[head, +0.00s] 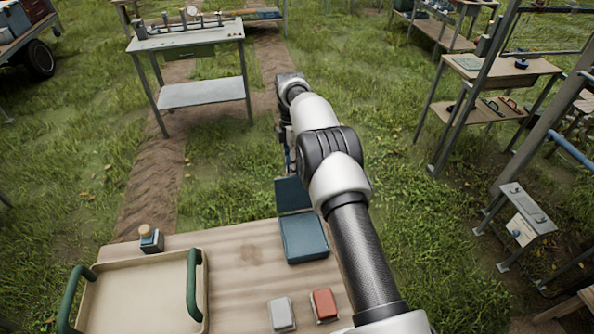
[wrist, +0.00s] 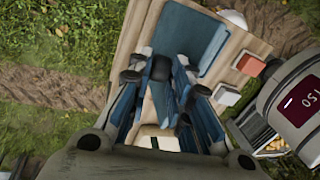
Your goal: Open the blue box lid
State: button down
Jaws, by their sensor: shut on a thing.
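The blue box (head: 303,240) sits at the far edge of the wooden table. A darker blue panel (head: 291,195), which looks like its lid, lies just beyond it, partly behind my arm; I cannot tell its exact tilt. In the wrist view a blue surface of the box (wrist: 190,40) shows beyond my fingers. My gripper (wrist: 160,82) has its fingers on either side of a dark piece and blue material, and is shut on what appears to be the lid. In the head view my arm hides the fingertips.
A tray with green handles (head: 193,285) stands on the left of the table (head: 240,262). A small wooden-topped blue item (head: 151,240) is behind it. A white block (head: 282,314) and a red block (head: 324,305) lie near the front. Grass lies beyond the table.

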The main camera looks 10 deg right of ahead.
jog(key=shift+x, duration=1.7)
jog(key=c, duration=1.2)
grip_release()
jog(key=shift+w+a+f, duration=0.1)
jog(key=shift+a, duration=0.05)
jog(key=o, duration=0.5)
jog(key=shift+w+f+g, duration=0.1)
jog(key=shift+w+g, duration=0.15)
jog(key=shift+g, duration=0.05)
jog(key=shift+d+r, duration=0.2)
jog(key=shift+r, duration=0.25)
jog(key=shift+c, duration=0.5)
notch_tip(320, 180, up, 9)
jog(key=shift+a+f, duration=0.1)
jog(key=shift+a, duration=0.1)
jog(key=c, duration=0.5)
jog(key=shift+a+r, duration=0.1)
jog(key=shift+r, duration=0.5)
